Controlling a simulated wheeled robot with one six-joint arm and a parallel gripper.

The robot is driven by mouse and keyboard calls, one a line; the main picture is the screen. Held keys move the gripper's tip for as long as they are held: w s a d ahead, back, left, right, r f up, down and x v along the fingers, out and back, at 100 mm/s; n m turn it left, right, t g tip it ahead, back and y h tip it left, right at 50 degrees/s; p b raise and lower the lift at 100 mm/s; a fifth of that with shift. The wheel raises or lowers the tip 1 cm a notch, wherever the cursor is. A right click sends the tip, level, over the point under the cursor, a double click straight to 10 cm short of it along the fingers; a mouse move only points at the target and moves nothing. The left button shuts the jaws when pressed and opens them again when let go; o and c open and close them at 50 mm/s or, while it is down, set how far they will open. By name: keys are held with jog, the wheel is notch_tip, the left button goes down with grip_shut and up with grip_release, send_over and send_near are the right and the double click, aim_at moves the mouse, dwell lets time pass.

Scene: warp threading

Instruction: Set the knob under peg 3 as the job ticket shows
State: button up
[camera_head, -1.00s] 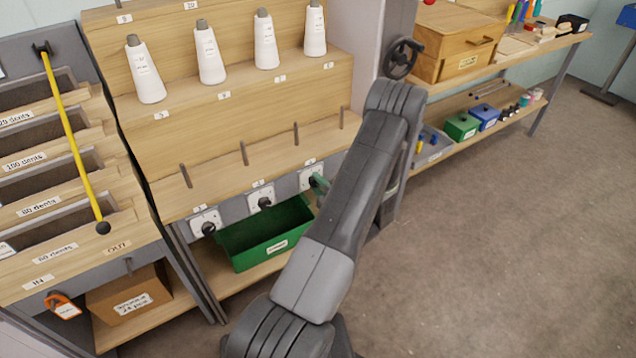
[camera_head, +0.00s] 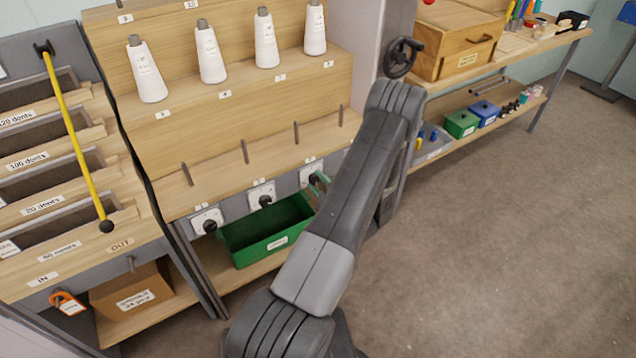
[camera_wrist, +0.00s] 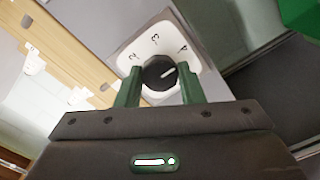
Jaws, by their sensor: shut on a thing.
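The black knob (camera_wrist: 159,73) sits on a white dial plate (camera_wrist: 172,43) with several marks around it. Its white pointer line slants to the upper right in the wrist view, a little clockwise of the rightmost mark. My gripper (camera_wrist: 158,82) has its green fingers on either side of the knob and is shut on it. In the head view my gripper (camera_head: 319,184) is at the rightmost of the visible knob plates (camera_head: 308,171), below the row of pegs (camera_head: 296,132). I cannot make out a job ticket.
Two other knobs, the left one (camera_head: 210,226) and the middle one (camera_head: 265,201), are on the same grey rail. A green bin (camera_head: 268,250) stands below them. White yarn cones (camera_head: 265,42) stand on the step above. A handwheel (camera_head: 403,57) is on the post behind my arm.

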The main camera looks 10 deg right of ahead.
jog(key=o, duration=1)
jog(key=v, duration=1.3)
jog(key=shift+s+d, duration=0.1)
jog(key=shift+s, duration=0.3)
jog(key=x, duration=1.4)
